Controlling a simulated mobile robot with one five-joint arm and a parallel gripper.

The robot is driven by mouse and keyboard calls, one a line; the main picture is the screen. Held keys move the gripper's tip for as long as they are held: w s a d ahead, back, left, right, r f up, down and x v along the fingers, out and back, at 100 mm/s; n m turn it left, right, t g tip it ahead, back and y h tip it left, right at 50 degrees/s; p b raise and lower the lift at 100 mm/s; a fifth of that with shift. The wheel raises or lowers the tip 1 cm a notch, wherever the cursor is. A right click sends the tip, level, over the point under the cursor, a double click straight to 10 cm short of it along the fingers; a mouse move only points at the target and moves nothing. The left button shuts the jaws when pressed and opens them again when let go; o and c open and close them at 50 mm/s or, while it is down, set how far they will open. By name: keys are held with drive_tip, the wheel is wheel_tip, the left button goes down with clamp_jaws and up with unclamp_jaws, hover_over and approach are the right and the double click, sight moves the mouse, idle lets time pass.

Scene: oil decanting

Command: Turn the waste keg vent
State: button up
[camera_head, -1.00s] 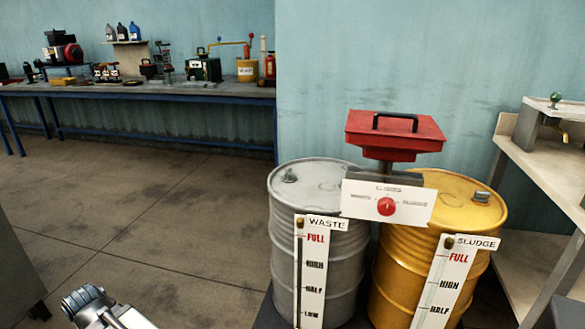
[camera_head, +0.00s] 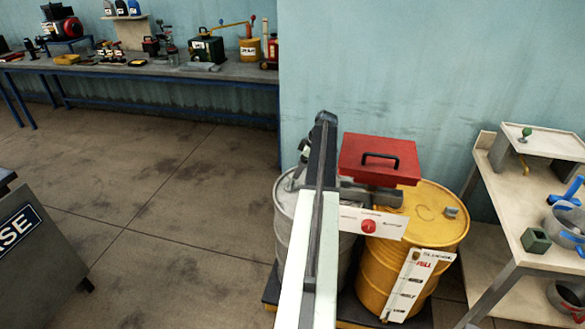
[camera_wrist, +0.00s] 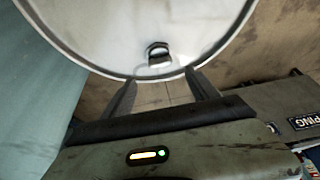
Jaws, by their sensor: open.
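The grey waste keg (camera_head: 282,215) stands left of the yellow sludge keg, mostly hidden behind my arm in the head view. In the wrist view its pale round lid (camera_wrist: 85,30) fills the top of the picture. The waste keg vent (camera_wrist: 158,53), a small dark metal fitting, sits near the lid's rim. My gripper (camera_wrist: 160,76) is open, with its two fingers apart and empty. The vent appears just beyond the fingertips, between them in the picture; I see no contact. The gripper is hard to make out in the head view.
A red box with a black handle (camera_head: 375,150) and a white panel with a red knob (camera_head: 369,226) are beside my arm. Open floor (camera_head: 150,190) lies left.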

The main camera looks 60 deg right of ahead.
sight(292, 182)
drive_tip(key=b+x, duration=0.7)
drive_tip(key=shift+s+f, duration=0.15)
drive_tip(key=shift+f, duration=0.1)
drive_tip(key=shift+w+a+f+b, duration=0.1)
drive_tip(key=shift+w+f+b, duration=0.2)
drive_tip(key=shift+f+b, duration=0.1)
drive_tip(key=shift+r, duration=0.1)
